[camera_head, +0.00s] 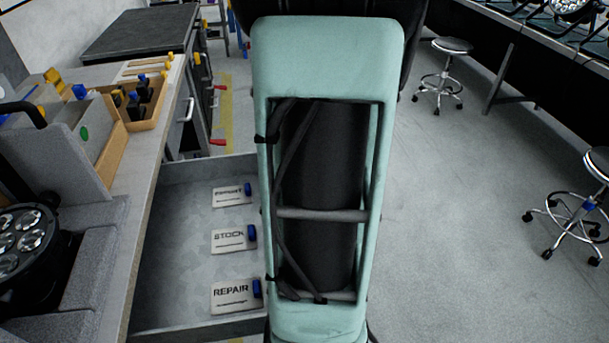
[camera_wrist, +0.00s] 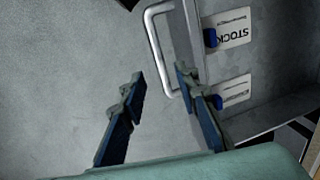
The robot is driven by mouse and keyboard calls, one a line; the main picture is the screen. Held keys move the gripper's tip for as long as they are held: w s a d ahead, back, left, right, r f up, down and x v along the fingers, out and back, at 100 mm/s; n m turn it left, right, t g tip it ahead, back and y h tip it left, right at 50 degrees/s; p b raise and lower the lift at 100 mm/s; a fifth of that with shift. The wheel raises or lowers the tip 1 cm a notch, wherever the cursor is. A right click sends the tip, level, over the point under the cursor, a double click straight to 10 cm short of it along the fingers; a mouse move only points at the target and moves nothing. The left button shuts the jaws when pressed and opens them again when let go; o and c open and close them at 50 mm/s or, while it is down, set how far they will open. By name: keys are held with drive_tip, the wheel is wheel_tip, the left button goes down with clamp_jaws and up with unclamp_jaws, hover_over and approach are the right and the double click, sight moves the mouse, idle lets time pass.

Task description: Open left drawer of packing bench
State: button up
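The left drawer (camera_head: 178,262) of the packing bench (camera_head: 150,185) stands pulled out, with its grey inside showing in the head view. It also shows at the right of the wrist view (camera_wrist: 262,65). Its silver bar handle (camera_wrist: 157,42) shows at the top middle there. My gripper (camera_wrist: 160,74) is open, its two blue-and-grey fingers apart near the handle's lower end. The left finger is outside the bar and the right finger overlaps the drawer front. I cannot tell whether either touches. In the head view my arm hides the gripper and handle.
Labelled cards with blue clips, among them STOCK (camera_head: 233,238) and REPAIR (camera_head: 236,293), lie in the drawer. A par can light (camera_head: 25,240) and a wooden parts tray (camera_head: 145,105) are on the bench. Stools (camera_head: 444,75) stand right; the floor between is clear.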

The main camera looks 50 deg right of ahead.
wheel_tip(320, 180, up, 6)
drive_tip(key=d, duration=0.1)
drive_tip(key=shift+s+r, duration=0.15)
drive_tip(key=shift+s, duration=0.25)
